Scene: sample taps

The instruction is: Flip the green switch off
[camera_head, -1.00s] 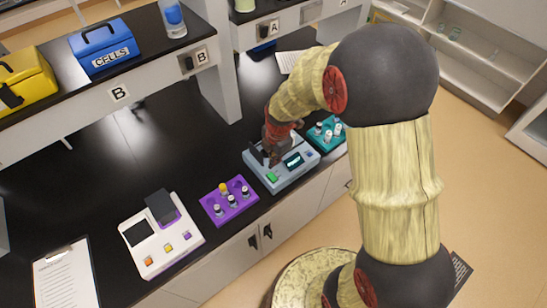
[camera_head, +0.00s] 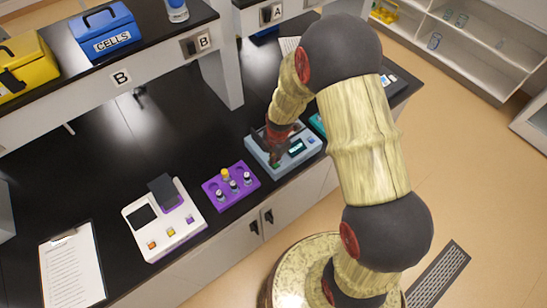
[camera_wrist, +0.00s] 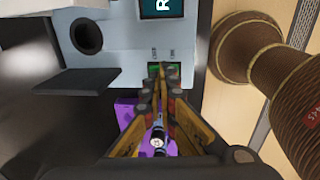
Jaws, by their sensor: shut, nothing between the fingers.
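The green switch (camera_wrist: 172,71) is on the light blue-grey device (camera_wrist: 115,50) in the wrist view, partly hidden behind my fingertips. My gripper (camera_wrist: 163,72) is shut and empty, with its tips over the switch; I cannot tell whether they touch it. In the head view the device (camera_head: 307,152) stands near the bench's front edge. My gripper (camera_head: 276,160) is over its left part there and hides most of the switch. A small display (camera_head: 297,147) shows on the device.
A purple rack (camera_head: 247,194) with several vials stands left of the device. A white instrument (camera_head: 180,234) and a clipboard (camera_head: 72,270) are further left. A teal rack (camera_head: 318,123) is mostly hidden behind my arm. A shelf post (camera_head: 222,80) rises behind.

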